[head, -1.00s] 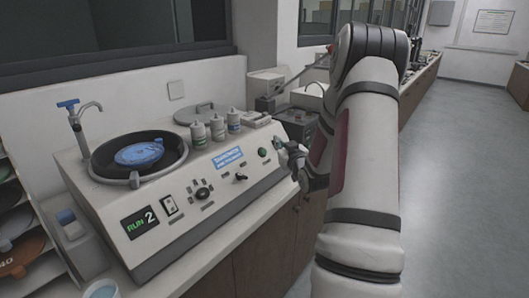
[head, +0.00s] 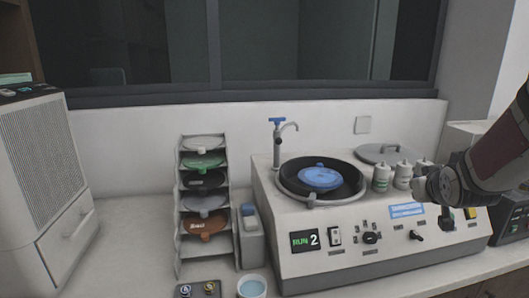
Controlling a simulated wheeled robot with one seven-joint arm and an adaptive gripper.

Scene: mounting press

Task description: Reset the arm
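My arm enters from the right edge in the head view, and my gripper (head: 443,208) hangs in front of the right end of the white polishing machine's sloped panel. Its dark fingers are small and partly hidden by the wrist, so I cannot tell whether they are open or shut, or whether they touch the panel. The machine (head: 300,262) has a display (head: 305,240) reading RUN 2, a switch, knobs and a blue-lit label. A blue disc (head: 320,177) lies in its black round bowl.
A rack (head: 181,240) of coloured discs stands left of the machine, with a small blue-filled cup (head: 252,287) in front. Several white bottles (head: 403,175) and a grey lid (head: 384,153) sit behind the panel. A white cabinet (head: 45,180) is at far left. The counter between cabinet and rack is clear.

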